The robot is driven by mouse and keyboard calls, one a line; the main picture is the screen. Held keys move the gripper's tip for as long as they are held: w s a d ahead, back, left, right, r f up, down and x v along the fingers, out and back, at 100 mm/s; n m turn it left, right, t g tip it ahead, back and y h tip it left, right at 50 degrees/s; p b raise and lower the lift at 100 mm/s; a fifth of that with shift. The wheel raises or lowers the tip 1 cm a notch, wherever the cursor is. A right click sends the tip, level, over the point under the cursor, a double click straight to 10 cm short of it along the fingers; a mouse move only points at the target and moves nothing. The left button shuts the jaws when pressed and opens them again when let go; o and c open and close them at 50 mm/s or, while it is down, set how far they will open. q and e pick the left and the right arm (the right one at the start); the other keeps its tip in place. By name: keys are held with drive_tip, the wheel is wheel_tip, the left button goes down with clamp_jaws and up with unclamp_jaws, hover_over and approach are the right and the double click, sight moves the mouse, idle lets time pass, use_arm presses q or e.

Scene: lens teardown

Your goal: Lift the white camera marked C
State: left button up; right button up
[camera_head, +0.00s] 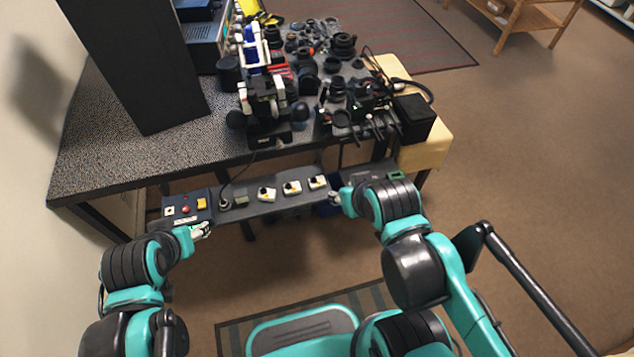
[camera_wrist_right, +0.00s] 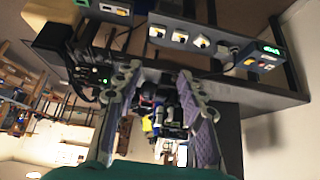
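Three small white blocks with dark knobs sit in a row on the narrow front shelf: a left one (camera_head: 266,194), a middle one (camera_head: 291,188) and a right one (camera_head: 317,182). They also show near the top of the right wrist view, one of them at its middle (camera_wrist_right: 180,37). I cannot read a C on any of them. My right gripper (camera_head: 335,197) is just right of the right block, apart from it; its fingers are spread and empty in the right wrist view (camera_wrist_right: 158,76). My left gripper (camera_head: 202,230) is by the shelf's left end; its opening is unclear.
A control box with coloured buttons (camera_head: 188,207) sits at the shelf's left end.

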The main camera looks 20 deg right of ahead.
drive_tip(key=o, duration=0.5)
drive_tip(key=shift+w, duration=0.1)
drive_tip(key=m+g, duration=0.7)
drive_tip(key=m, duration=1)
hover_over(316, 180)
drive_tip(key=f, duration=2.5)
drive_tip(key=shift+d+f, duration=0.35)
wheel_tip(316, 180, down, 3)
drive_tip(key=shift+r+m+b, duration=0.1)
drive_tip(key=shift+m+b, duration=0.2)
drive_tip(key=shift+b, duration=0.35)
drive_tip(key=f+b, duration=0.1)
drive_tip(key=f, duration=0.1)
drive_tip(key=f+b, duration=0.2)
drive_tip(key=f, duration=0.1)
drive_tip(key=shift+a+f, duration=0.3)
drive_tip(key=shift+a, duration=0.1)
drive_tip(key=shift+r, duration=0.15)
